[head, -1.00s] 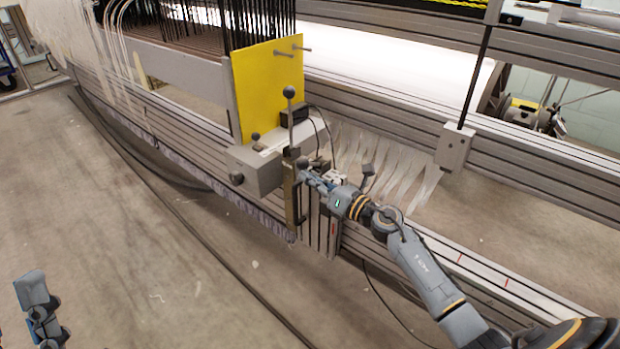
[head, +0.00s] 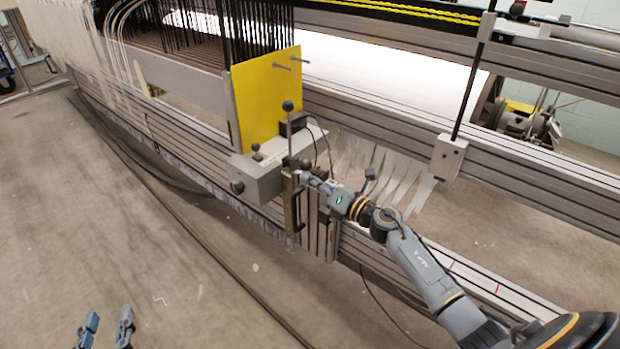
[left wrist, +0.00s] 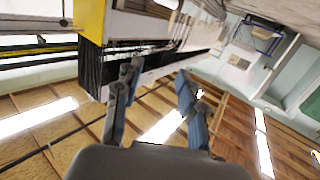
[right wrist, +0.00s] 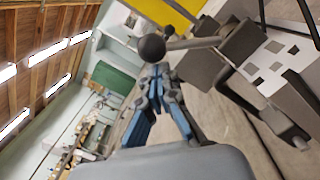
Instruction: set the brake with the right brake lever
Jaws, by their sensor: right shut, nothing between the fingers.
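A lever with a black ball knob (head: 304,164) stands at the machine's end, beside the grey box. The knob also shows large in the right wrist view (right wrist: 152,47), at my fingertips. My right gripper (head: 310,178) has its fingers together with nothing between them, right by the knob. In its own wrist view the gripper (right wrist: 154,77) points at the knob; I cannot tell if they touch. A taller upright lever (head: 289,125) with a black ball rises just behind. My left gripper (head: 106,325) is open and empty over the floor; its parted fingers show in the left wrist view (left wrist: 155,82).
A yellow panel (head: 264,100) and a grey box (head: 262,178) stand close to the right gripper. A white box with a black rod (head: 449,157) is mounted further right. Long grey rails run along the machine. The floor (head: 130,250) at left is clear.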

